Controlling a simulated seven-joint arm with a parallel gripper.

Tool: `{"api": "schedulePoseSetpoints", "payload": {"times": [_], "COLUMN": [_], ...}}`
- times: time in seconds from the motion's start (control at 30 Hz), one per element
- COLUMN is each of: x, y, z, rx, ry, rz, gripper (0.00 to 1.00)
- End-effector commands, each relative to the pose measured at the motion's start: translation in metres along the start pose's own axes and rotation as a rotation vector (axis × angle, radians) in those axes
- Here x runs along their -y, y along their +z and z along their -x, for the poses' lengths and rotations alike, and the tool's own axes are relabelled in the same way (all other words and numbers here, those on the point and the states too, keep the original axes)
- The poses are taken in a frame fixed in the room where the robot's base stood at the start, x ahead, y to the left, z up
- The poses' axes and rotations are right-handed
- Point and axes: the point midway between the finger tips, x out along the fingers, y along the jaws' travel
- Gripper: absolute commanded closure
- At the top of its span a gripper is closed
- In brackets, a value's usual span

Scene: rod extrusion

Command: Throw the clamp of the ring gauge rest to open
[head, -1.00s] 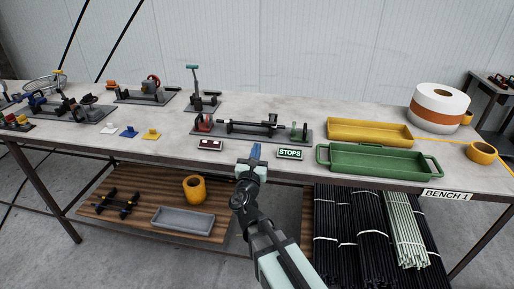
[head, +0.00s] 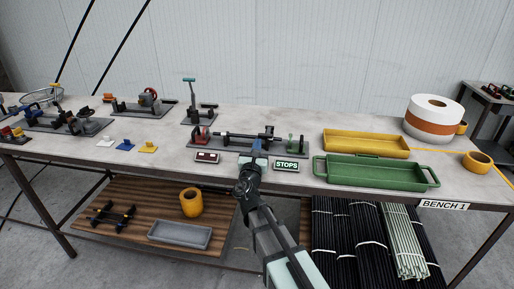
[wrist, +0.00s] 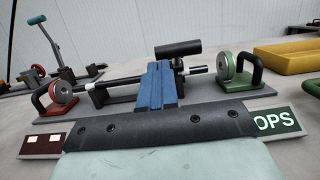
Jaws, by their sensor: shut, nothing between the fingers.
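The rest I take for the ring gauge rest is a grey plate (head: 200,141) near the bench's front edge. A red ring gauge (wrist: 62,94) stands at its left and a green ring gauge (wrist: 229,68) at its right, each beside a handle. A dark rod (wrist: 118,82) with pale bands lies between them. A black cylindrical grip (wrist: 178,48), apparently the clamp's handle, lies sideways above the rod. My gripper (head: 256,147) is shut and empty at the plate's front middle. Its blue fingers (wrist: 158,85) hide part of the rod and clamp; contact cannot be told.
A dark red label (head: 207,157) and the STOPS sign (head: 287,165) flank my gripper in front. A fixture with an upright teal lever (head: 190,95) stands behind left. Green (head: 380,170) and yellow (head: 365,143) trays are at the right.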

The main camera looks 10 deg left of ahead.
Motion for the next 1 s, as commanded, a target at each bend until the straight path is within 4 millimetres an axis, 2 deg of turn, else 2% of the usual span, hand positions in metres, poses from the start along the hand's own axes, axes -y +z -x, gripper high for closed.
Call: {"api": "schedulePoseSetpoints", "payload": {"times": [1.0], "x": [0.0], "y": [0.016], "z": [-0.006], "rx": [-0.096], "ry": [-0.001], "rz": [-0.001], "gripper": [1.0]}}
